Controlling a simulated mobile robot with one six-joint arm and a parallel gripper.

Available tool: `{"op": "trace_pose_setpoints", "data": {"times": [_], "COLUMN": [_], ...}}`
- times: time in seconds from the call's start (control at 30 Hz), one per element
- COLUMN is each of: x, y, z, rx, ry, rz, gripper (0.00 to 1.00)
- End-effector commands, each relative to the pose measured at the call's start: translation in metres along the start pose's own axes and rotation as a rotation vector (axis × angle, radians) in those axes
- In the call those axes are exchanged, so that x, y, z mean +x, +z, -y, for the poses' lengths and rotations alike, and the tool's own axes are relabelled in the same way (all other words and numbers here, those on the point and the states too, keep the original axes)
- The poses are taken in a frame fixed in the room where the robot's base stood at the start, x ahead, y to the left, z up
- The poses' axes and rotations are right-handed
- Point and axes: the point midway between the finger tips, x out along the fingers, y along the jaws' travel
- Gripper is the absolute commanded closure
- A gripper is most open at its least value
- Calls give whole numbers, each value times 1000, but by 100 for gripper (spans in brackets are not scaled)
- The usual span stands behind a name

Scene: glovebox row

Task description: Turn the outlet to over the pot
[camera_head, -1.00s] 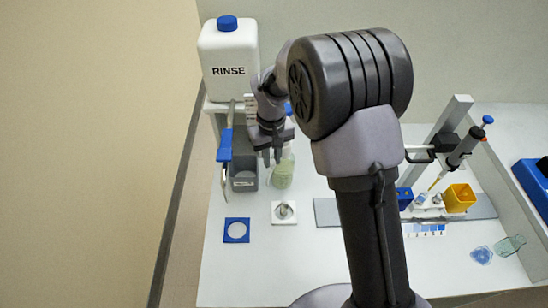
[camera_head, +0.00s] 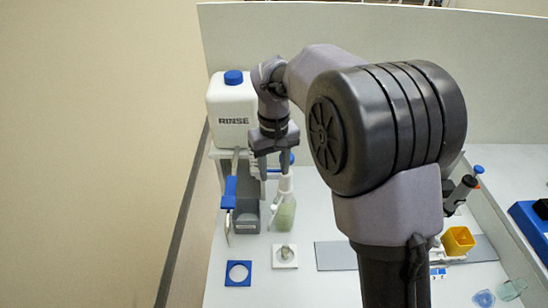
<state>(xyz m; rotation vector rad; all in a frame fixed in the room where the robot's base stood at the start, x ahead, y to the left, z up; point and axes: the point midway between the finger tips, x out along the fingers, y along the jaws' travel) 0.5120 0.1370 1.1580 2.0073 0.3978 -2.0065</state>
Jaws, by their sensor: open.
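A white RINSE tank (camera_head: 233,118) with a blue cap stands at the back left. Its outlet, a thin arm with a blue grip (camera_head: 229,192), reaches toward the front and ends in a tube pointing down at the left table edge. A small round metallic piece, perhaps the pot (camera_head: 286,252), sits on a white square plate to the right of the outlet tip. My gripper (camera_head: 274,172) points down, open and seemingly empty, right of the blue grip and apart from it in the picture. It partly hides the area behind it.
A grey bin (camera_head: 247,218) and a pale green bottle (camera_head: 283,213) stand below my gripper. A blue square with a white disc (camera_head: 238,273) lies in front. A yellow box (camera_head: 457,240) stands at right. My arm hides the middle.

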Motion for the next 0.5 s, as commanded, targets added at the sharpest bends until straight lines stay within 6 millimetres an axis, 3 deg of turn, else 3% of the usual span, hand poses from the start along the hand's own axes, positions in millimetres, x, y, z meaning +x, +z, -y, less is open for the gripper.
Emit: {"op": "trace_pose_setpoints", "data": {"times": [0.1, 0.4, 0.5], "x": [-16, -18, -12], "y": [0, 0, 2], "z": [0, 0, -7], "rx": [-1, 0, 106], "ry": [0, 0, -21], "rz": [-2, 0, 5], "gripper": [59, 59, 78]}}
